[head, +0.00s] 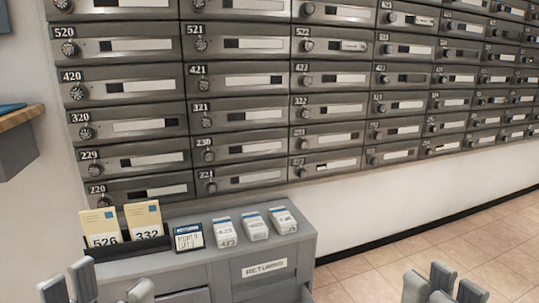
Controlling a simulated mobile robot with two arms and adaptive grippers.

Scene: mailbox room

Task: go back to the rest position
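My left gripper (104,289) shows at the bottom left edge, its grey fingertips apart with nothing between them. My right gripper (443,287) shows at the bottom right edge, also with its fingertips apart and empty. The rest of both arms is out of the picture.
A wall of grey numbered mailboxes (240,115) fills the back. A grey cabinet (200,272) labelled RETURNS stands below, with a partly visible open drawer (305,295). On it are cards 526 (101,226) and 332 (144,220), a small sign (189,237) and white numbered packs (254,227). Tiled floor (450,245) lies right.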

